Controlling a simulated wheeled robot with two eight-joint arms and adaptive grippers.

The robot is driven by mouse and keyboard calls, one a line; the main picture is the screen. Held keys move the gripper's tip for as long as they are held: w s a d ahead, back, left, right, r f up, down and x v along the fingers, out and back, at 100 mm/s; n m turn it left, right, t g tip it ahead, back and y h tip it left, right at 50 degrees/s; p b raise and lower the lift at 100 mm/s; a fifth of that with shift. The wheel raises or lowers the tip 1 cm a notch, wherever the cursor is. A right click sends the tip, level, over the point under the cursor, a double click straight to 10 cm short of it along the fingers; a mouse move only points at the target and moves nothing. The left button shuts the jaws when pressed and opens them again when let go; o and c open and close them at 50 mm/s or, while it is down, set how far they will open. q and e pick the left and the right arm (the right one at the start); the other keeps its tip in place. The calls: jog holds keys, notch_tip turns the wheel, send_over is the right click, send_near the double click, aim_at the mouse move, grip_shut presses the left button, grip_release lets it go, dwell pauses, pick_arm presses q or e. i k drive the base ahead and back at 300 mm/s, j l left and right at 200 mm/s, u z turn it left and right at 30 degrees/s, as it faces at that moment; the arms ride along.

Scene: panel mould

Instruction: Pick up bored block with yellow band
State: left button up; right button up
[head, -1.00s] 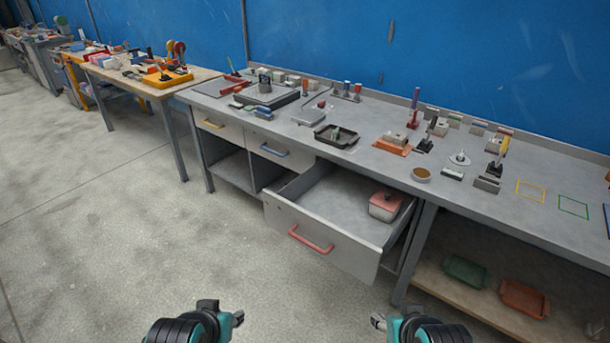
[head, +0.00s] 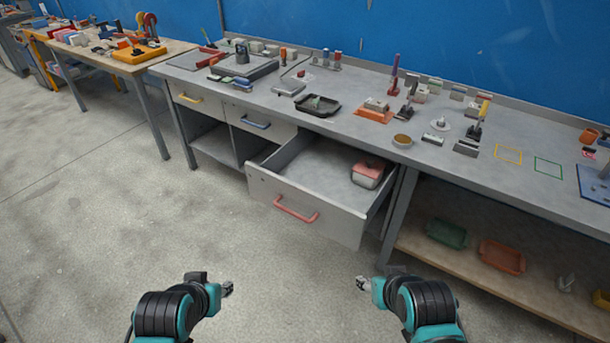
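Several small grey blocks stand in a row along the back of the long grey workbench (head: 345,128). One of them, a block (head: 458,92), seems to carry a yellowish stripe, but it is too small to tell whether it is bored. My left gripper (head: 228,288) and my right gripper (head: 361,283) are low in the view, over the floor in front of the bench, far from the blocks. No object shows in either one. Their fingers are too small to tell open from shut.
A drawer with a red handle (head: 297,209) stands pulled out toward me, with a pink-lidded box (head: 367,174) inside. A black tray (head: 318,105), yellow outlined square (head: 508,154) and green outlined square (head: 548,167) are on the bench. Green (head: 447,233) and orange bins (head: 502,256) sit on the lower shelf.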

aim_at(371, 104)
jog(key=i+l+z, duration=0.35)
jog(key=i+l, duration=0.75)
jog(key=k+l, duration=0.05)
